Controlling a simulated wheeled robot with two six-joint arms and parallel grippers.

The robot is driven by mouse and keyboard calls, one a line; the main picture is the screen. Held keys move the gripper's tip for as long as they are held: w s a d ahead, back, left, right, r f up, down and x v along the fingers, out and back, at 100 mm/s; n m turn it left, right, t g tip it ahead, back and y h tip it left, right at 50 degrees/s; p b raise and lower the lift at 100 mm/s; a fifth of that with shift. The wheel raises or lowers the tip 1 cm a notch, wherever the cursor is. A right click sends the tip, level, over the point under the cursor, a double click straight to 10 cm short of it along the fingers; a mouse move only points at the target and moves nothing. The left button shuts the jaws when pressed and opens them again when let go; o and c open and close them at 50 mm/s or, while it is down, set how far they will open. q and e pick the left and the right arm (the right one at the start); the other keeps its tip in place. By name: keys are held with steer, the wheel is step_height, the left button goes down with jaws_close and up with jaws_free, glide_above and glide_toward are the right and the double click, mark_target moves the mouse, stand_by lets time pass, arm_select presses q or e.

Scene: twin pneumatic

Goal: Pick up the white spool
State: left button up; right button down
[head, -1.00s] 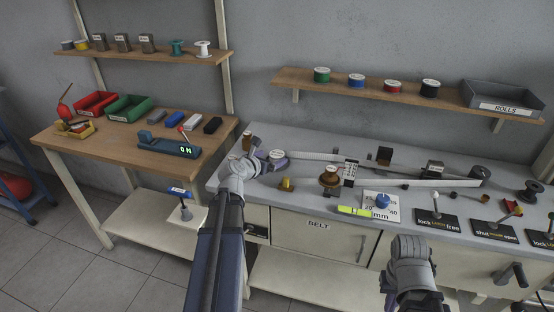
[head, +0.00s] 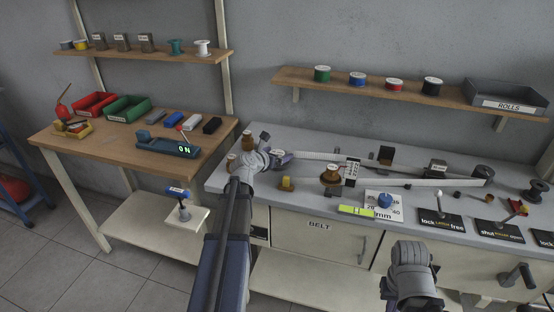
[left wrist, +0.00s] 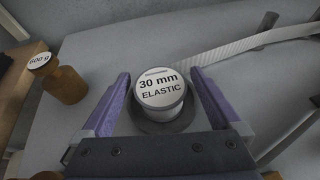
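A white spool (left wrist: 161,95) with a "30 mm ELASTIC" label on top stands upright on a dark round base in the left wrist view. My left gripper (left wrist: 163,78) is open, with a purple finger on each side of the spool and a gap on both sides. In the head view my left gripper (head: 273,157) is low over the left end of the grey bench, and it largely hides this spool. Another white spool (head: 203,48) stands on the upper left shelf. My right arm shows at the bottom of the head view, but its gripper is not seen.
A brown "600 g" weight (left wrist: 64,84) stands left of the gripper. White webbing (left wrist: 230,47) runs along the bench to the right. A brass piece (head: 286,184) stands on the bench front, near a yellow-green level (head: 356,210). The wooden table (head: 110,145) is at left.

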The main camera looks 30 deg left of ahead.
mark_target(277, 153)
arm_select(q)
steer(key=c, duration=1.3)
steer(key=shift+r, duration=0.15)
step_height(277, 153, up, 10)
steer(key=p, duration=1)
